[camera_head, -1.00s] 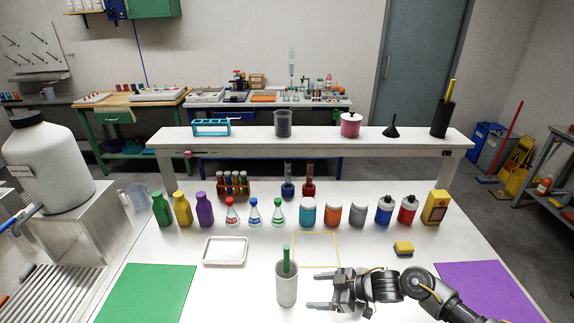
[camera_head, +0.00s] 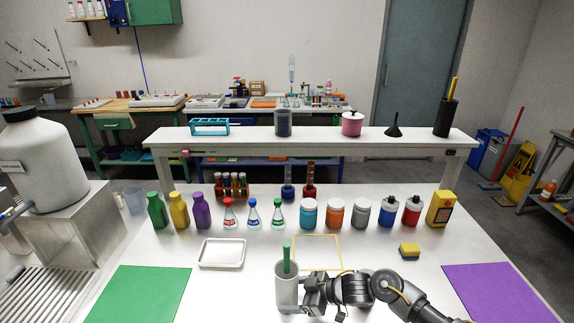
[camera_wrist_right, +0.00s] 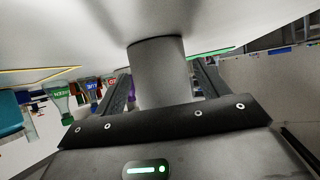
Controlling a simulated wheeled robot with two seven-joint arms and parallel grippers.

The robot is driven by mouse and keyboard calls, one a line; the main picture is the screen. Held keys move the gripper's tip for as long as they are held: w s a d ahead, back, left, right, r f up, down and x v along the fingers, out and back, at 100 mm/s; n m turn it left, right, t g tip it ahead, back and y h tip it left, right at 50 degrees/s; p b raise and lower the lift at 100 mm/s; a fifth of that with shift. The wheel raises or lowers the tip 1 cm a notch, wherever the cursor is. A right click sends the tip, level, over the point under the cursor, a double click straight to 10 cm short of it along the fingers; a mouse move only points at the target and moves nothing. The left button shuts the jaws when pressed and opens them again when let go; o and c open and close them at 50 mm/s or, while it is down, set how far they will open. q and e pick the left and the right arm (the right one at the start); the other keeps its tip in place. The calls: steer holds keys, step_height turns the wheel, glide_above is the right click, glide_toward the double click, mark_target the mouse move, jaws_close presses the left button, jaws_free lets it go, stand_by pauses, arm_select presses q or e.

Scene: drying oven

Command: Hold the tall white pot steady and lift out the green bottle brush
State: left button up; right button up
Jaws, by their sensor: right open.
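The tall white pot (camera_head: 287,294) stands upright on the white table at the front centre in the head view. The green bottle brush (camera_head: 287,257) stands in it, its green handle sticking up above the rim. My right gripper (camera_head: 298,298) is open at the pot's right side, low down. In the right wrist view, the pot (camera_wrist_right: 160,72) lies between the two open fingers (camera_wrist_right: 163,80), with a finger on each side; contact cannot be made out. The brush does not show in that view. My left gripper is not in view.
A white tray (camera_head: 222,265) lies left of the pot, behind it. A yellow outlined square (camera_head: 318,240) and a yellow sponge (camera_head: 409,250) lie behind and right. A green mat (camera_head: 143,296) and a purple mat (camera_head: 491,293) flank the front. Several bottles and jars stand farther back.

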steer(key=shift+w+a+f, duration=0.1)
steer(key=shift+a+f, duration=0.1)
steer(key=shift+a, duration=0.15)
steer(key=c, duration=0.5)
steer(key=shift+c, duration=0.2)
stand_by(1.3)
